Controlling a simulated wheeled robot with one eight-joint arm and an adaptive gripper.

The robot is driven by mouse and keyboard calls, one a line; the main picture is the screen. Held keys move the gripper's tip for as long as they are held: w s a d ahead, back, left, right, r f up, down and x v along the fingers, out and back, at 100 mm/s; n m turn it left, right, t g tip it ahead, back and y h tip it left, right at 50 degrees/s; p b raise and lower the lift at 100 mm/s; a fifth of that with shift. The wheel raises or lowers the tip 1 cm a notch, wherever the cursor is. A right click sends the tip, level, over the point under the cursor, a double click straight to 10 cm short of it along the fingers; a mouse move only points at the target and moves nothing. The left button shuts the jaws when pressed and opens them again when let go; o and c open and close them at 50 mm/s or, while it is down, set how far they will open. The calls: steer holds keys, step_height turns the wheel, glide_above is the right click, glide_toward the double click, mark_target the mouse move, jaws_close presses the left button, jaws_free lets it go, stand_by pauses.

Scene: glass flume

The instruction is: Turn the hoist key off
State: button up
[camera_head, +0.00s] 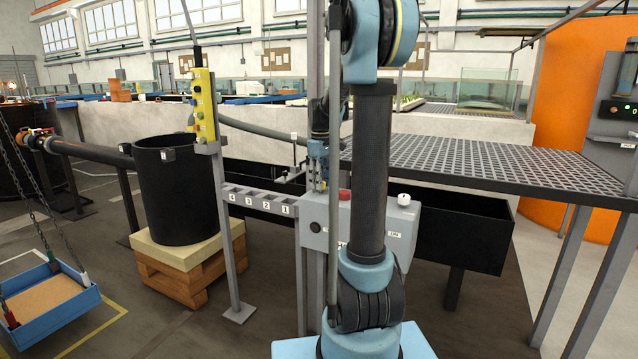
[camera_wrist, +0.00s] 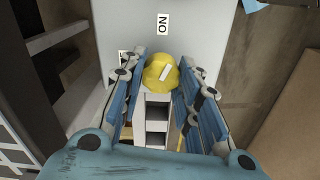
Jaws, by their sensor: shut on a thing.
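My gripper (camera_wrist: 164,76) is shut on the knob, with one blue finger on each side. In the head view, my gripper (camera_head: 318,165) reaches down at the grey control box (camera_head: 318,243). There the key is mostly hidden by the gripper and arm. A second label, left of the knob, is partly hidden.
A red button (camera_head: 344,194) and a white knob (camera_head: 404,199) stand on the box. A numbered slot rack (camera_head: 262,199) adjoins it on the left. A yellow pendant (camera_head: 204,105) hangs by a post. A grated platform (camera_head: 480,163) lies to the right.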

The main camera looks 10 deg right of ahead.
steer(key=m, duration=0.7)
steer(key=shift+w, duration=0.2)
steer(key=m, duration=0.6)
steer(key=shift+r, duration=0.1)
steer(key=shift+m, duration=0.5)
steer(key=o, duration=1)
steer(key=shift+o, duration=0.3)
steer(key=shift+r, duration=0.1)
steer(key=shift+w+r, duration=0.25)
steer(key=shift+r, duration=0.3)
steer(key=r, duration=1)
steer(key=shift+s+r, duration=0.2)
steer(key=shift+s, duration=0.2)
